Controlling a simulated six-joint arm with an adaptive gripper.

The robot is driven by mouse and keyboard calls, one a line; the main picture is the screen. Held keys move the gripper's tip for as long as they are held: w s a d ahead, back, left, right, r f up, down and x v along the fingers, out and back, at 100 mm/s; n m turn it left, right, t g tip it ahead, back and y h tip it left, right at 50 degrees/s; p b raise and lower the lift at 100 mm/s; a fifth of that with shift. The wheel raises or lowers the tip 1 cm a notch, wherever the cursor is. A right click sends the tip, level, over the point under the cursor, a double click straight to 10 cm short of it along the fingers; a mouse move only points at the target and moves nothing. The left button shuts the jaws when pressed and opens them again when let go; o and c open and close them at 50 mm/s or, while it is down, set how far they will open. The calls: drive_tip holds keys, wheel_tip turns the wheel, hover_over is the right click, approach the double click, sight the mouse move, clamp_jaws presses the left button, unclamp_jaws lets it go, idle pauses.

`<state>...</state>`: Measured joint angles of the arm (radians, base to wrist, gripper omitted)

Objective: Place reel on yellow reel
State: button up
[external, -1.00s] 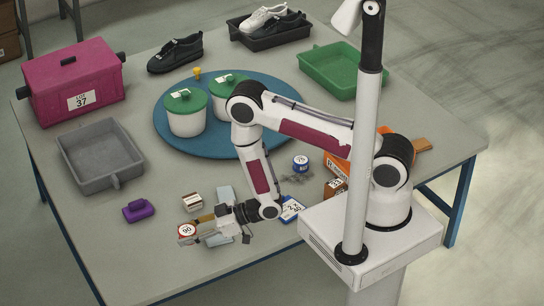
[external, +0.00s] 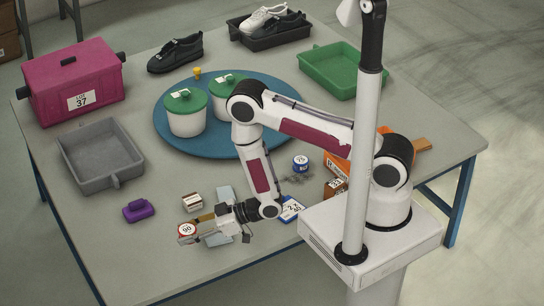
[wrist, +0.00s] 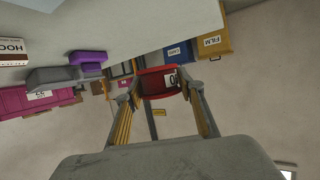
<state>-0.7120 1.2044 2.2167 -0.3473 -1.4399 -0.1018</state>
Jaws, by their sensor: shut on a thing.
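A red reel (external: 187,230) with a white face marked 90 is at the front of the table in the external view. My gripper (external: 194,231) is shut on it, with the fingers on either side. In the wrist view the red reel (wrist: 160,84) sits between my gripper's fingertips (wrist: 160,92). No yellow reel can be made out in either view; my arm and gripper hide part of the table. A blue reel (external: 300,163) with a white top stands to the right of my forearm.
A small labelled box (external: 192,202) and a purple object (external: 139,210) lie close to my gripper. A grey tray (external: 100,180), magenta bin (external: 75,85) and blue round mat (external: 165,140) with lidded pots are farther back. The table's front left is clear.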

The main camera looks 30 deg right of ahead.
drive_tip(key=w+d+r+m+t+h, duration=0.1)
drive_tip(key=w+d+m+t+h, duration=0.1)
drive_tip(key=w+d, duration=0.5)
drive_tip(key=w+d+r+m+t+h, duration=0.1)
drive_tip(key=w+d+m+h, duration=0.3)
drive_tip(key=d, duration=1.4)
drive_tip(key=w+d+r+m+t+h, duration=0.2)
drive_tip(key=w+d+m+t+h, duration=0.1)
drive_tip(key=w+d, duration=0.8)
drive_tip(key=shift+d+m+t, duration=0.5)
drive_tip(key=shift+d+m, duration=0.1)
drive_tip(key=shift+d, duration=0.4)
drive_tip(key=shift+f, duration=2.85)
drive_tip(key=shift+f, duration=0.1)
drive_tip(key=shift+f, duration=2)
drive_tip(key=shift+f, duration=0.15)
